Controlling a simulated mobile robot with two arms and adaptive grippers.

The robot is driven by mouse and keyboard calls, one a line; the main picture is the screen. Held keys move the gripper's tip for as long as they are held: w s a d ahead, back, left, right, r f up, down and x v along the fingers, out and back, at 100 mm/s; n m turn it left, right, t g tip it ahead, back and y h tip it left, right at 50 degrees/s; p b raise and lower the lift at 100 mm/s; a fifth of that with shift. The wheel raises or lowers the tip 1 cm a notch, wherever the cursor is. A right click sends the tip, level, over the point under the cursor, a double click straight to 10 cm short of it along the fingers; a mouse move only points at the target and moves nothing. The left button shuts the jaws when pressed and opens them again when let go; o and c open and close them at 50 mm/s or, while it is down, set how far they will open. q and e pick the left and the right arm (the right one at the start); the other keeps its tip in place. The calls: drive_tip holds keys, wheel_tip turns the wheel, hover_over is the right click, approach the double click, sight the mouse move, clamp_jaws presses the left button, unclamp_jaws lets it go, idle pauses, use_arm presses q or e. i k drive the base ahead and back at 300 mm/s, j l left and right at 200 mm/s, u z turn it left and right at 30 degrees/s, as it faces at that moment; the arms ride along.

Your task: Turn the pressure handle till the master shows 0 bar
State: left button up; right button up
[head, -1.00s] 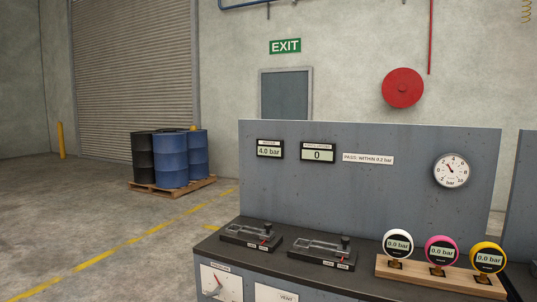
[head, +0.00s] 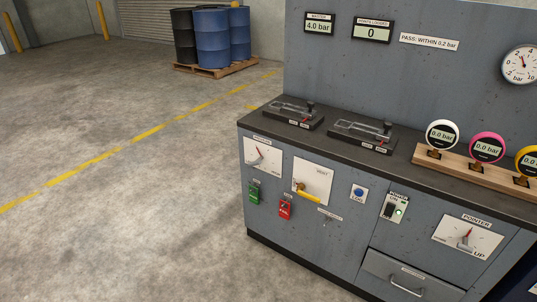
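The master display (head: 319,23) on the grey back panel reads 4.0 bar. On the bench front, a white plate (head: 263,158) at the left carries a small dark and red pointer; its label is too small to read. Beside it, a plate marked VENT (head: 311,178) carries a yellow lever (head: 308,192) slanting down to the right. I cannot tell for sure which of these is the pressure handle. A round dial gauge (head: 521,64) is at the right edge. Neither of my grippers is in view.
Two clamp fixtures (head: 362,135) and white, pink and yellow gauges (head: 486,149) on a wooden rack stand on the bench. The left floor is clear.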

sight(257, 162)
drive_tip(key=i+j+z, duration=0.15)
drive_tip(key=z, duration=0.25)
drive_tip(key=i+j+z, duration=0.2)
drive_tip(key=z, duration=0.25)
drive_tip(key=i+j+z, duration=0.1)
drive_tip(key=j+z, duration=0.3)
drive_tip(key=l, duration=0.1)
